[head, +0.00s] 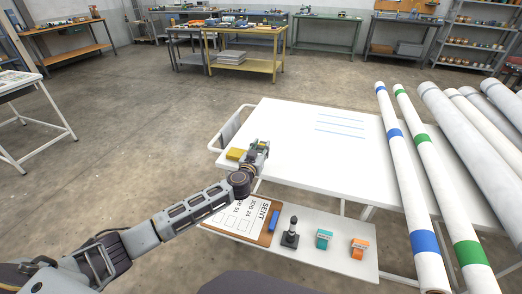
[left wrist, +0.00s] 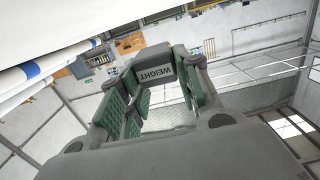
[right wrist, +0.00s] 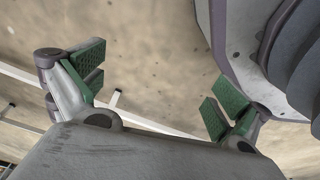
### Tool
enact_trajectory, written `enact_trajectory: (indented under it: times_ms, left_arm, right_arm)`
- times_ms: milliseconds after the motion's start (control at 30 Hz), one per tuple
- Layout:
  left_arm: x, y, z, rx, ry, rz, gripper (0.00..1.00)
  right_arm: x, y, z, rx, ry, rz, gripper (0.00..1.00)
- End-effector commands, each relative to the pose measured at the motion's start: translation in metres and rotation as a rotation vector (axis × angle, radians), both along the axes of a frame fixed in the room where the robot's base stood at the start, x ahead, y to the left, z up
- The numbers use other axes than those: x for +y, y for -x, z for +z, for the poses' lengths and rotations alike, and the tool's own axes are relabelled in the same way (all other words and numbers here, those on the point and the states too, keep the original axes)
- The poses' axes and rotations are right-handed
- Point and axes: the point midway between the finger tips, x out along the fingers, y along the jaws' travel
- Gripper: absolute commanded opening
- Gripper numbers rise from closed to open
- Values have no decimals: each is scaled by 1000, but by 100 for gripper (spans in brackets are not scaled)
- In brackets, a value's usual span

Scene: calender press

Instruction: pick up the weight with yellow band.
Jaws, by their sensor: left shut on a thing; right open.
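My left gripper (head: 260,148) is over the left edge of the white table and shut on a grey block. In the left wrist view the block is a dark grey weight (left wrist: 156,66) lettered WEIGHT, between the green finger pads; no yellow band shows on it there. A yellow block (head: 236,154) is just left of the gripper in the head view; I cannot tell whether it touches the gripper. A teal block (head: 324,239) and an orange block (head: 360,247) stand on the lower shelf. My right gripper (right wrist: 155,95) is open and empty, seen only in its wrist view.
The white table (head: 290,150) is mostly clear. Long rolls with blue bands (head: 403,160) and green bands (head: 430,160) lie at its right, beside plain grey rolls. The lower shelf (head: 335,268) holds a clipboard (head: 226,222), a blue block (head: 274,220) and a black stamp (head: 290,235).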

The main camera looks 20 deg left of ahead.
Motion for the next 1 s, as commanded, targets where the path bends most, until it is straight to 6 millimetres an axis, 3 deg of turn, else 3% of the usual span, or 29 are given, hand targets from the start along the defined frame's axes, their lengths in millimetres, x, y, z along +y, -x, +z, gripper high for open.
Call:
enact_trajectory:
  times_ms: [500, 1000]
  left_arm:
    - [0, -1, 38, -4, 0, 0, 0]
    - [0, 0, 49, -4, -1, -1, 0]
  right_arm:
    - [-23, 28, -33, -21, 17, -3, 100]
    - [-31, 39, -43, -27, 22, -3, 100]
